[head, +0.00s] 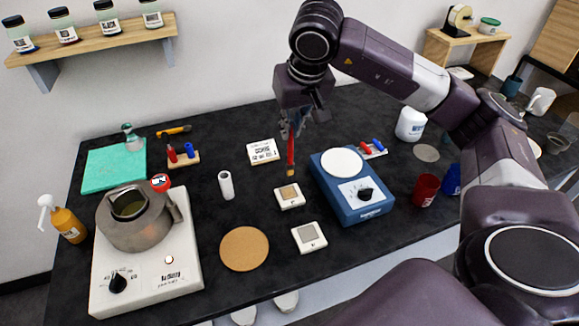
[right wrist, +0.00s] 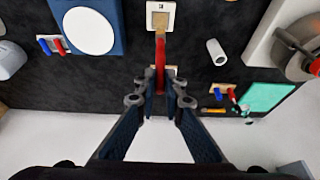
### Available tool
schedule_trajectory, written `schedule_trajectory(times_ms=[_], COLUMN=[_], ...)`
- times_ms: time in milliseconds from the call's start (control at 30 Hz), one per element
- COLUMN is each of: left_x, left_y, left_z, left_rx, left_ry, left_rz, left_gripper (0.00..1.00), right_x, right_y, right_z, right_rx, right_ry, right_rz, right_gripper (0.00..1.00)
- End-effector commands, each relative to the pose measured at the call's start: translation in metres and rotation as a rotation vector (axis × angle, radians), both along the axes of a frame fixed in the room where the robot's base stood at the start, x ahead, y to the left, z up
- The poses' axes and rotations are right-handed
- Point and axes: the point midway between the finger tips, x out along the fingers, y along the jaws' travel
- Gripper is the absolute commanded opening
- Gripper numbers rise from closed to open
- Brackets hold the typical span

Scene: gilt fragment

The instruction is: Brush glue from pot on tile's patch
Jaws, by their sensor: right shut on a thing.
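My right gripper (head: 292,128) is shut on a red-handled brush (head: 291,152), which hangs nearly upright with its brownish tip down. In the head view the tip appears just above the tile with a tan patch (head: 290,197); I cannot tell whether they touch. The right wrist view shows the gripper (right wrist: 160,97), the red brush (right wrist: 160,62) and the tan-patched tile (right wrist: 160,8). A second tile with a grey patch (head: 309,238) lies nearer the front. The grey metal pot (head: 130,232), with dark olive contents, stands on the white hot plate (head: 184,254). My left gripper is out of view.
A blue device (head: 345,202) with a white disc stands right of the tiles. A white cylinder (head: 226,186) and a round cork mat (head: 244,248) lie between hot plate and tiles. An orange bottle (head: 69,225) stands far left.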

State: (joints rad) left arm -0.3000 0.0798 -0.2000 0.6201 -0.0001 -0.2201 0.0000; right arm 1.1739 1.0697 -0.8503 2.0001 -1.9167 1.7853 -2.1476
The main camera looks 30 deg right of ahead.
Motion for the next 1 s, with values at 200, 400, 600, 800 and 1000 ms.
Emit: schedule_trajectory(times_ms=[200,400,600,800,1000], left_x=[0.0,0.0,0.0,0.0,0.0], left_y=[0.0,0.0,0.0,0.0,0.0], left_z=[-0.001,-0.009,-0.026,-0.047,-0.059], left_rx=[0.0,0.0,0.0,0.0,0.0], left_ry=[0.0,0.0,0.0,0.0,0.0], left_rz=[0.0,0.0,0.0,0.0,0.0], left_gripper=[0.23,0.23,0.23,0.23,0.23], right_x=[0.0,0.0,0.0,0.0,0.0], right_y=[0.0,0.0,0.0,0.0,0.0], right_z=[-0.001,-0.01,-0.03,-0.053,-0.068], right_rx=[0.0,0.0,-0.001,0.0,-0.001], right_ry=[0.0,0.0,0.001,0.002,0.001], right_rz=[0.0,0.0,0.0,0.0,0.001], right_gripper=[0.0,0.0,0.0,0.0,0.0])
